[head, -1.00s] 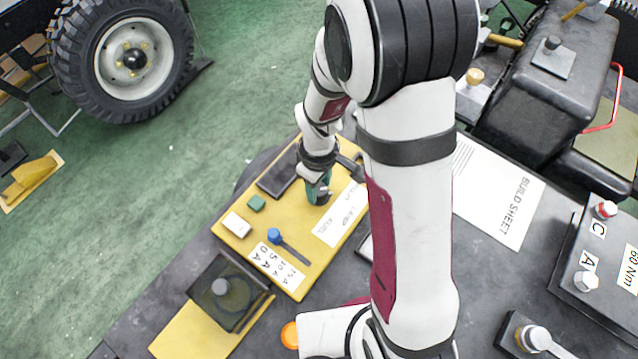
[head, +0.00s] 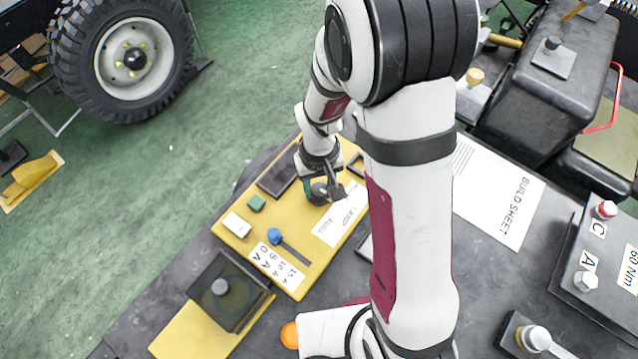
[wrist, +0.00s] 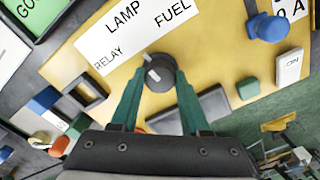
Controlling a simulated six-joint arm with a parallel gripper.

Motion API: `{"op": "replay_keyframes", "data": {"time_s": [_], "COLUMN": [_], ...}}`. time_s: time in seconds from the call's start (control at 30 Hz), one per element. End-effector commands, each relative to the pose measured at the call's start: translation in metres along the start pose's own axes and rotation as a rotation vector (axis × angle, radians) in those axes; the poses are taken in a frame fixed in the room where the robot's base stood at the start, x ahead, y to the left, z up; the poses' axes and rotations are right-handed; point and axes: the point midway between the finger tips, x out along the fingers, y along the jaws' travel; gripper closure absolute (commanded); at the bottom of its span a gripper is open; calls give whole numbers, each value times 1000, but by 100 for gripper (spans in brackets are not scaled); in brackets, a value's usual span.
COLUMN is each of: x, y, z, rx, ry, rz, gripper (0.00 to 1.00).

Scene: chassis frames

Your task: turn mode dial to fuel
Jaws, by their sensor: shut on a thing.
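The mode dial (wrist: 161,72) is a dark round knob with a pale mark, on a yellow panel (wrist: 225,70). A white label strip (wrist: 135,32) beside it reads RELAY, LAMP and FUEL. The mark shows on the dial's left part in the wrist view; which word it points at I cannot tell surely. My gripper (wrist: 158,85) has its two teal fingers closed on the dial's sides. In the head view my gripper (head: 318,192) stands over the panel and hides the dial. The label strip (head: 340,215) is partly visible there.
On the panel are a blue slider knob (head: 274,236) by an amp scale, a green button (head: 256,202), a white ON switch (head: 237,224) and a dark rectangular plate (head: 276,180). A black box with a grey knob (head: 221,287) stands near the panel's lower left edge.

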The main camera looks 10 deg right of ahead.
Motion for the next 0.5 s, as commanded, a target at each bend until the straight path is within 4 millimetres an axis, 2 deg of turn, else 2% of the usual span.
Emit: {"op": "replay_keyframes", "data": {"time_s": [0.5], "x": [0], "y": [0], "z": [1], "rx": [486], "ry": [-2], "rz": [0], "gripper": [100]}}
